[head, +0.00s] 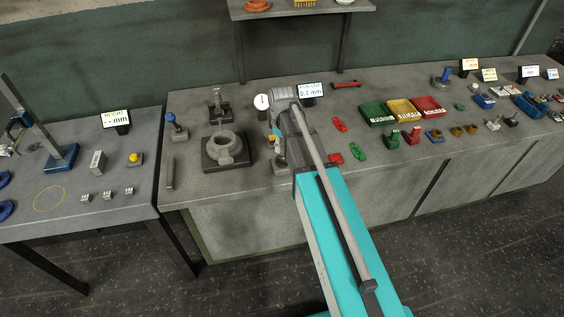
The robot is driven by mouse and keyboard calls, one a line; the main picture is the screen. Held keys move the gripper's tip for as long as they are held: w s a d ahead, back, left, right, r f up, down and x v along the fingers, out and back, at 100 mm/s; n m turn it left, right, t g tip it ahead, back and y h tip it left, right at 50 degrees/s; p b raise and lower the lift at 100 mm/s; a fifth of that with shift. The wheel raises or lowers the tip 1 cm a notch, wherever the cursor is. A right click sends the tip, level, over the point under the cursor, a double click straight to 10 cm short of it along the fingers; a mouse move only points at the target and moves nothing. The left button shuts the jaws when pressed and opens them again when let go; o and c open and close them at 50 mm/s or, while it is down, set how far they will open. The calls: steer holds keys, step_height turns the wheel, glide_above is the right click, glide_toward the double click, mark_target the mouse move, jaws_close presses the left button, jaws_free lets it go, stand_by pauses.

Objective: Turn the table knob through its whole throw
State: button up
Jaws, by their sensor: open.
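Two knob-like things show in the head view. A blue round-topped knob (171,118) stands upright on a short post at the left end of the long grey bench. My gripper (276,142) is over the long bench, right of the round grey casting and well to the right of both knobs. It is open, touching neither knob, and mostly hidden by my own arm.
A round grey casting (225,148) sits on a dark square base between the blue knob and my gripper. A dark bar (170,174) lies near the bench's left edge. Green, yellow and red trays (430,106) stand to the right. A gap separates the bench from the left table (70,222).

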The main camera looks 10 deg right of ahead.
mark_target(282, 158)
steer(key=shift+f+b, duration=3.2)
steer(key=shift+f, duration=0.35)
jaws_close()
